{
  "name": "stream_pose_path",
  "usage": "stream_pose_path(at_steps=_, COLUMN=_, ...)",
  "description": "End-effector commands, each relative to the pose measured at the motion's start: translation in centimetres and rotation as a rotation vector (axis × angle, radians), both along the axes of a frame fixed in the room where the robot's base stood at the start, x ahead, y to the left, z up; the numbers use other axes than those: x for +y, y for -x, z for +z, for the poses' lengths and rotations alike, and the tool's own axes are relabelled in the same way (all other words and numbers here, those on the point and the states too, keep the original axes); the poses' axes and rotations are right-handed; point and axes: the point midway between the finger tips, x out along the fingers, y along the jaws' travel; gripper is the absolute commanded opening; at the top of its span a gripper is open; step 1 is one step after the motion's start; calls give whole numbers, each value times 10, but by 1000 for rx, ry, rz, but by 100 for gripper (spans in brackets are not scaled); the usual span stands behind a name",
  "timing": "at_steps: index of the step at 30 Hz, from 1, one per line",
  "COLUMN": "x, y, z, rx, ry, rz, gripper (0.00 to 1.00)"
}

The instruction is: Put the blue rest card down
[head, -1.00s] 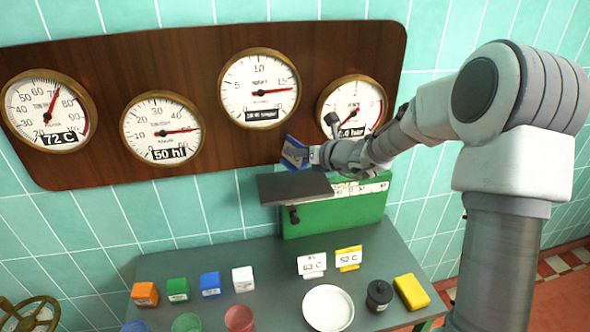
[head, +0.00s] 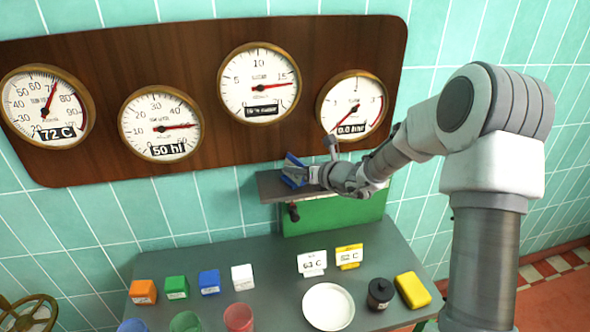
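The blue rest card (head: 290,180) is at the end of my gripper (head: 305,174), in the head view. My gripper seems shut on its right side, though the fingers are small here. The card is tilted, and its lower edge is at or just above the dark grey shelf (head: 268,189); I cannot tell whether they touch. The shelf is on top of the green box (head: 340,214). My gripper and wrist hide the right part of the shelf.
The gauge board (head: 205,60) is close behind my gripper. On the table (head: 240,262) stand a white card (head: 312,264), a yellow card (head: 349,257), a white dish (head: 328,307), a black weight (head: 380,294), a yellow block (head: 412,290), several coloured cubes and cups.

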Motion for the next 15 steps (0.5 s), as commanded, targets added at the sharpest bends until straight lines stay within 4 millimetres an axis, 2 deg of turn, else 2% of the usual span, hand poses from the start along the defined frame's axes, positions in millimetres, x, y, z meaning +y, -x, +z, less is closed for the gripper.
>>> stream_pose_path(at_steps=1, x=0, y=0, z=1, rx=0, ry=0, rz=0, gripper=26)
stream_pose_path(at_steps=3, x=0, y=0, z=0, rx=0, ry=0, rz=0, gripper=38)
stream_pose_path(at_steps=4, x=0, y=0, z=1, rx=0, ry=0, rz=0, gripper=39)
stream_pose_path(at_steps=15, x=0, y=0, z=6, rx=0, ry=0, rz=0, gripper=39)
